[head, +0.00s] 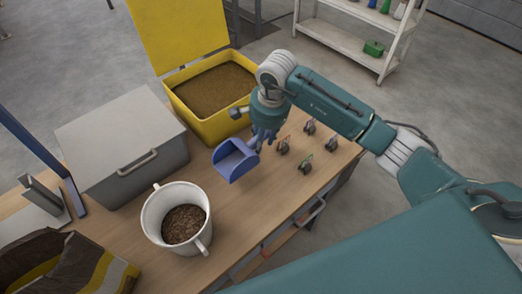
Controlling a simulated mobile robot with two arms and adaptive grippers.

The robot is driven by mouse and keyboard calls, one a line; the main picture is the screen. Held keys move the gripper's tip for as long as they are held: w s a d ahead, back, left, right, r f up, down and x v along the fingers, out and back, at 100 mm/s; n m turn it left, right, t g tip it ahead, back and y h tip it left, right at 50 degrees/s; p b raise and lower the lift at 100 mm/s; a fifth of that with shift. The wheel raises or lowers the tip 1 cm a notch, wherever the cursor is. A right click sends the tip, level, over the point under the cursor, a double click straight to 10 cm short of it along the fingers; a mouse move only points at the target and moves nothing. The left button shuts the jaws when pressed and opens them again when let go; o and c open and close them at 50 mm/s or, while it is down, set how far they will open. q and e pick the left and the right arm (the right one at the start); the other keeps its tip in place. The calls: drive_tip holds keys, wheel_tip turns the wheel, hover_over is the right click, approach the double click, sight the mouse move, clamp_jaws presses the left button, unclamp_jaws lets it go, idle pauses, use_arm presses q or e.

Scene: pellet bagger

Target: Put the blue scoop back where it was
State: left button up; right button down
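The blue scoop (236,160) is over the wooden table, between the yellow bin and the white bucket. Its open pan faces up toward the lower left and looks empty. My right gripper (262,143) points down at the scoop's handle end and appears shut on it; the fingers hide the handle. I cannot tell whether the scoop touches the table. The yellow bin (222,128) stands behind it with its lid raised, full of brown pellets. The white bucket (153,222) stands in front, partly filled with brown pellets. My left gripper is not in view.
A grey lidded box (120,140) stands at the left, its lid closed. An open bag (85,268) lies at the front left beside a grey metal stand (42,198). Several small dark clips (305,166) stand to the right of the scoop. Bare tabletop (243,215) lies right of the bucket.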

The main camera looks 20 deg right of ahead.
drive_tip(key=shift+f, duration=0.7)
wheel_tip(320, 180, down, 2)
wheel_tip(320, 180, down, 3)
drive_tip(key=shift+f+p, duration=0.1)
drive_tip(key=shift+p, duration=0.5)
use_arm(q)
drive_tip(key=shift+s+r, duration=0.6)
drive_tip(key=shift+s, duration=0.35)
use_arm(e)
drive_tip(key=shift+f, duration=0.1)
drive_tip(key=shift+f, duration=0.15)
drive_tip(key=c, duration=1.3)
unclamp_jaws()
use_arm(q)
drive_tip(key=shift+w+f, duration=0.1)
use_arm(e)
drive_tip(key=shift+r, duration=0.2)
